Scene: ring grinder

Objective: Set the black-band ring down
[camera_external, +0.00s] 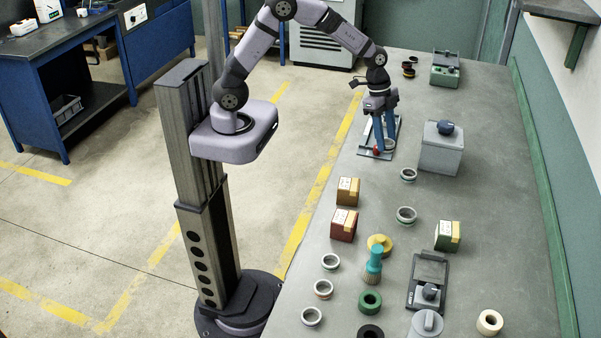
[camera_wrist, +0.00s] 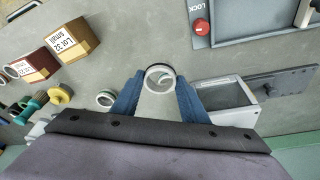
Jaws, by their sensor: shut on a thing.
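My gripper (camera_wrist: 159,81), with blue fingers, is shut on a pale metal ring (camera_wrist: 160,91) with a dark band along its upper edge in the wrist view. The ring is gripped from both sides at the fingertips, with its opening facing the camera. In the external view my gripper (camera_external: 385,142) points down by the clamp fixture at the far part of the bench. The held ring (camera_external: 390,145) shows partly there beside the fingers. I cannot tell whether it touches the surface under it.
The clamp fixture (camera_external: 366,154) has a red knob (camera_wrist: 201,27). A grey box (camera_external: 440,155) with a dark knob stands right of it. Other rings (camera_external: 408,175) and small labelled boxes (camera_external: 347,191) stand nearer. Bare bench lies between the fixture and those boxes.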

